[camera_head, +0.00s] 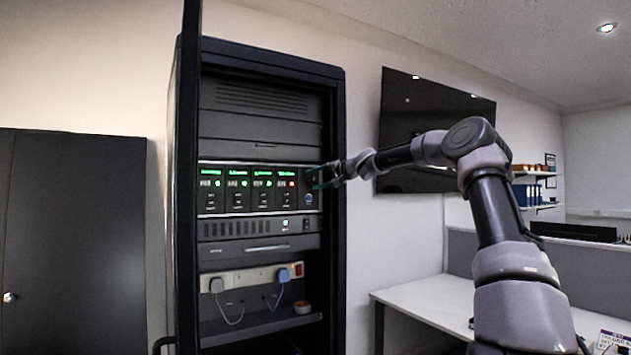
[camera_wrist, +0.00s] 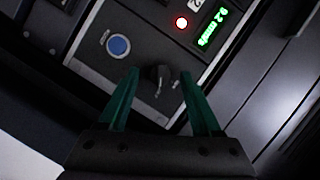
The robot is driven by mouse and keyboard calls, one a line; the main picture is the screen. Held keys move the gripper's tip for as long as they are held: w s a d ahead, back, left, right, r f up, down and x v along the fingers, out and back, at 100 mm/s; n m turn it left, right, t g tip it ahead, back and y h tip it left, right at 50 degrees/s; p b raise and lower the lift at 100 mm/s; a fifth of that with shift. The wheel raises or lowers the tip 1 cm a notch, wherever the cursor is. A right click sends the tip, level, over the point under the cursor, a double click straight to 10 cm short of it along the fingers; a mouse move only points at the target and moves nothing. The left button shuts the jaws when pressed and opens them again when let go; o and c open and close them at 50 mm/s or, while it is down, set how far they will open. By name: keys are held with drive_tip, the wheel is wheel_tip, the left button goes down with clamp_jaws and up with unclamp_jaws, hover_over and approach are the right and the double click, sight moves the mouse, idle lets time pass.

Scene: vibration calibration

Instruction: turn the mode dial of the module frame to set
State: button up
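The module frame (camera_head: 240,202) is a row of black modules with green displays in the rack. Its mode dial is a small black knob (camera_wrist: 158,76) in the wrist view, with light marks beside it. My gripper (camera_wrist: 160,78) is open, one green finger on each side of the dial. I cannot tell whether the fingers touch it or which mark it points at. In the head view my gripper (camera_head: 318,178) is at the right end of the module row and hides the dial.
A blue round button (camera_wrist: 118,45) is left of the dial, and a red light (camera_wrist: 181,22) and green display (camera_wrist: 211,28) are above. The rack's right post (camera_head: 338,240) stands close to my arm. A white desk (camera_head: 425,300) is to the right.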

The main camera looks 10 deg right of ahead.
drive_tip(key=v, duration=1)
drive_tip(key=shift+s+d, duration=0.25)
drive_tip(key=shift+s, duration=0.1)
drive_tip(key=shift+r, duration=0.1)
drive_tip(key=s+a+f+n+g+h, duration=0.3)
drive_tip(key=s+a+f+g+h, duration=0.15)
drive_tip(key=s+a+f, duration=0.8)
drive_tip(key=s+d+m+h, duration=0.1)
drive_tip(key=s+d, duration=0.2)
drive_tip(key=s, duration=0.9)
drive_tip(key=s+d+f+h, duration=0.1)
drive_tip(key=s+d, duration=0.2)
drive_tip(key=s, duration=0.9)
drive_tip(key=s+d+f+m+h, duration=0.1)
drive_tip(key=s+d, duration=0.3)
drive_tip(key=s, duration=0.8)
drive_tip(key=shift+f+m+h, duration=0.2)
drive_tip(key=shift+m+h, duration=0.1)
drive_tip(key=shift+h, duration=0.05)
drive_tip(key=shift+d+g, duration=0.1)
drive_tip(key=shift+g, duration=0.15)
